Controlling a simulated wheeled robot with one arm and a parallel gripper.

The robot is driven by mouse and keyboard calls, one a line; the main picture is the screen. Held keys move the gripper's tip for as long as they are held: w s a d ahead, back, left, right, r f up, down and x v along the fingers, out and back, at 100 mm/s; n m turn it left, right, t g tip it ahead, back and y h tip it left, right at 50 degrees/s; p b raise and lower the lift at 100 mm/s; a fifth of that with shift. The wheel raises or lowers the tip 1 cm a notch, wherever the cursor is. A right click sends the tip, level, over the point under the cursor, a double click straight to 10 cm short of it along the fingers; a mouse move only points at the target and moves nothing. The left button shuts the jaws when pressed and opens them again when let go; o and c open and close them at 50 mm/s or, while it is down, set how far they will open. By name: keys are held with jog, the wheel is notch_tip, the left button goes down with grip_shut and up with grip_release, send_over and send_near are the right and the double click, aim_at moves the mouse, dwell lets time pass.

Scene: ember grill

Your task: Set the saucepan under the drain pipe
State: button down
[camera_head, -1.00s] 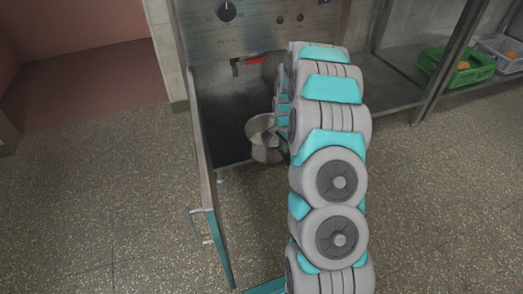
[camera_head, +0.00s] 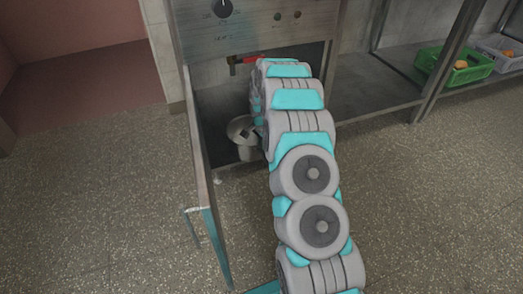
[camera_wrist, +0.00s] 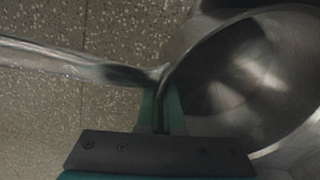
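The steel saucepan (camera_head: 246,152) shows in the head view low in the open cabinet, left of my arm. Its right side is partly hidden by the arm. I cannot tell whether it touches the cabinet floor. In the wrist view the saucepan's bowl (camera_wrist: 265,75) fills the right side and its handle (camera_wrist: 70,62) runs left. The drain pipe (camera_head: 234,66), with a red lever (camera_head: 250,60), hangs above and behind the saucepan, under the control panel.
The cabinet door (camera_head: 203,170) stands open to the left, its handle (camera_head: 192,228) outward. To the right is a steel shelf (camera_head: 365,105) with a green crate (camera_head: 455,68) and a grey crate (camera_head: 497,50). The speckled floor in front is clear.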

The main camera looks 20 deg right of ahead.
jog(key=shift+w, duration=0.1)
jog(key=c, duration=1.1)
grip_release()
jog(key=shift+o, duration=0.2)
